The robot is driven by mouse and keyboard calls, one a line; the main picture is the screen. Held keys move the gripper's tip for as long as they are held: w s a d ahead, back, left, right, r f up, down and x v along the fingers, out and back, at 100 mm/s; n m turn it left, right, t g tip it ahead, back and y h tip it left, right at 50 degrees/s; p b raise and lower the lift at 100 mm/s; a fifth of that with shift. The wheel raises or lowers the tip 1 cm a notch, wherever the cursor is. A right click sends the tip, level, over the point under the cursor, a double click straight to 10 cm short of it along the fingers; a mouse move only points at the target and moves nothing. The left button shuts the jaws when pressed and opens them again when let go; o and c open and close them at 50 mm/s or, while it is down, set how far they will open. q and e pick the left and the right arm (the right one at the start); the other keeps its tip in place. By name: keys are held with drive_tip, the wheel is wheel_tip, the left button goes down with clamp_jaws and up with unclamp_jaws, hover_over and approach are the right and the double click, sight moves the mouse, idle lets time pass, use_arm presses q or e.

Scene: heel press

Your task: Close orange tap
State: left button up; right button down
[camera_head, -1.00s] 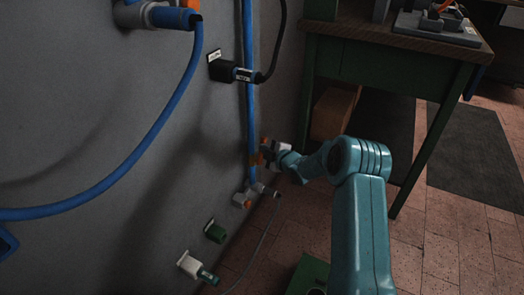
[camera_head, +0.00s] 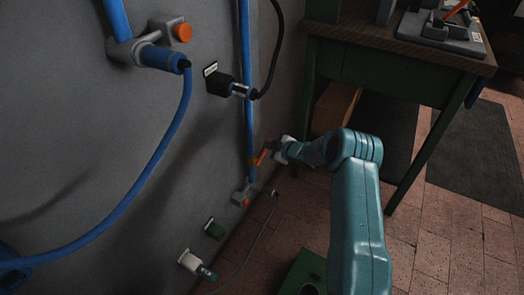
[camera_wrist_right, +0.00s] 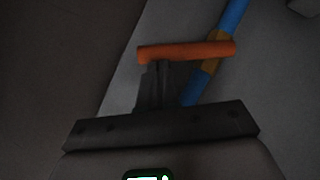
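The orange tap handle (camera_head: 262,157) sits on the blue pipe (camera_head: 247,120), low on the grey wall. In the right wrist view the handle (camera_wrist_right: 186,51) is an orange bar lying crosswise, with the blue pipe (camera_wrist_right: 232,20) behind it. My right gripper (camera_head: 280,151) is at the handle, just right of the pipe. In the wrist view its dark fingers (camera_wrist_right: 165,72) are close together, with the tips at the bar's lower edge. I see no clear sign that the bar is clamped between them. My left gripper is not in view.
A blue hose connector with an orange knob (camera_head: 182,33) is at the upper left. A green workbench (camera_head: 385,75) stands at right.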

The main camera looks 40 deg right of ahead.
drive_tip(key=shift+w+d+f+b, duration=0.2)
drive_tip(key=shift+d+f+b, duration=0.35)
drive_tip(key=shift+f, duration=0.2)
drive_tip(key=shift+w+d+f+b, duration=0.15)
drive_tip(key=shift+d+f+b, duration=0.25)
drive_tip(key=shift+d+f, duration=0.25)
drive_tip(key=shift+f, duration=0.2)
drive_tip(key=p+v, duration=0.4)
drive_tip(key=v, duration=1.2)
drive_tip(key=shift+s+a+r, duration=0.1)
drive_tip(key=shift+s+a, duration=0.1)
drive_tip(key=shift+s, duration=0.1)
